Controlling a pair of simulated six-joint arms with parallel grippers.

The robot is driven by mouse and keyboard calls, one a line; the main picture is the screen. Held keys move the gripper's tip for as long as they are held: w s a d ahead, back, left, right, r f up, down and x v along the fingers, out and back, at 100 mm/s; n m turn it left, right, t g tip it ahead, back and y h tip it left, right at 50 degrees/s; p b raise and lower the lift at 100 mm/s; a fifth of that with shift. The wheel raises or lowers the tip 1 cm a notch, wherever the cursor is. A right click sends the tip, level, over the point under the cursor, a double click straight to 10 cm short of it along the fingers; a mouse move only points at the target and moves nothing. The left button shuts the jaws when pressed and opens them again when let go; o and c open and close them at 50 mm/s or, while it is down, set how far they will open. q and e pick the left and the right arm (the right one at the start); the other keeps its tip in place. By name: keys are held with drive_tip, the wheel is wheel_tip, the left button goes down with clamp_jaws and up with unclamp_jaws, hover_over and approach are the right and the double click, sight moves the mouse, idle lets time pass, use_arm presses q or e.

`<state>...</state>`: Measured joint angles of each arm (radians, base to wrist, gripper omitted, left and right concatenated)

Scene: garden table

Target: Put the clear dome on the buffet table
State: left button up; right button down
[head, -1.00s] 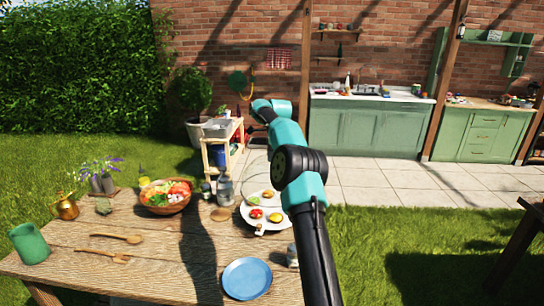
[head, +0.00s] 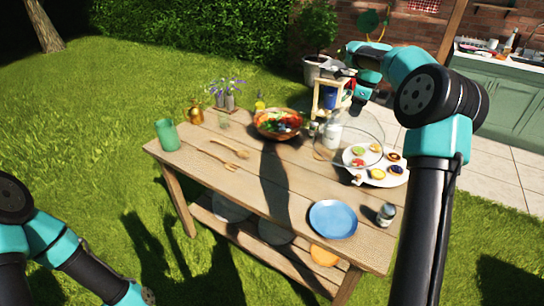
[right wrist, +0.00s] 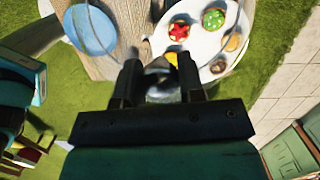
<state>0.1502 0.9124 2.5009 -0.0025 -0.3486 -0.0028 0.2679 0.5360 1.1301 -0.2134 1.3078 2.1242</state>
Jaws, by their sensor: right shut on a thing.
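The clear dome (head: 352,140) is a see-through glass cover hanging below my right gripper (head: 362,96). It appears in front of the white plate's left side and a pale bottle; its exact height above the table is hard to tell. In the right wrist view the right gripper (right wrist: 160,82) is shut on the dome's knob (right wrist: 158,70), and the faint clear dome wall curves around it. The wooden table (head: 225,176) stands on the grass below. My left arm shows at the lower left, but its gripper is out of the picture.
The white plate (head: 396,179) of small colored food is at the table's right end. A blue plate (head: 333,219), a jar (head: 386,214), a salad bowl (head: 278,132), wooden utensils (head: 229,150) and a green cup (head: 167,134) share the table. Its middle front is bare.

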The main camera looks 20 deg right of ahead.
drive_tip(key=s+a+f+n, duration=0.1)
drive_tip(key=s+a+f, duration=0.1)
drive_tip(key=a, duration=0.8)
drive_tip(key=s+a+f+n, duration=0.1)
drive_tip(key=s+a+f, duration=0.2)
drive_tip(key=a, duration=0.8)
drive_tip(key=s+a+f+n, duration=0.1)
drive_tip(key=s+a+f, duration=0.2)
drive_tip(key=a+f, duration=0.3)
drive_tip(key=a, duration=0.4)
drive_tip(key=shift+a+f, duration=0.15)
drive_tip(key=shift+f, duration=0.05)
drive_tip(key=w+d, duration=0.3)
drive_tip(key=w, duration=0.4)
drive_tip(key=w+d+f, duration=0.1)
drive_tip(key=w+d, duration=0.2)
drive_tip(key=w, duration=0.4)
drive_tip(key=shift+f, duration=0.2)
drive_tip(key=shift+w, duration=0.1)
